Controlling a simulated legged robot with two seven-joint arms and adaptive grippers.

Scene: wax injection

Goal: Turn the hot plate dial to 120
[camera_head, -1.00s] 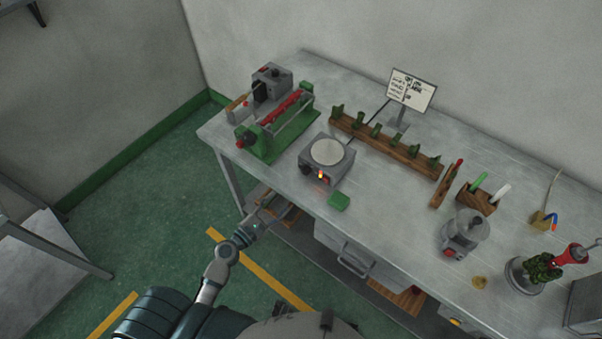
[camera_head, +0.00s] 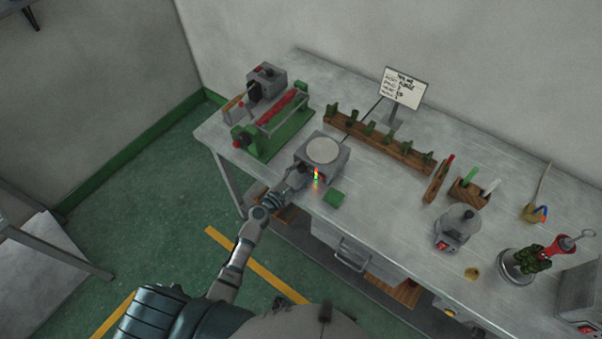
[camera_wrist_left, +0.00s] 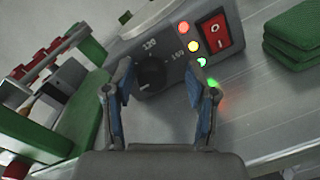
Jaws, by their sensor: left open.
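The hot plate (camera_head: 337,168) is a grey box with a round pale top, near the front edge of the bench. In the left wrist view its front panel shows a black dial (camera_wrist_left: 151,74), marks reading 120 and 150, several lit lamps and a red switch (camera_wrist_left: 213,34). My left gripper (camera_head: 299,178) is at the front of the hot plate. In the left wrist view the gripper (camera_wrist_left: 163,90) is open, its blue-padded fingers spread on either side of the dial; I cannot tell whether they touch it. My right gripper is not in view.
A green-framed device with a red roller (camera_head: 275,130) stands left of the hot plate. A green folded pad (camera_head: 333,198) lies just right of it. A wooden rack (camera_head: 380,143) is behind. A drawer handle (camera_head: 352,256) sticks out below the bench top.

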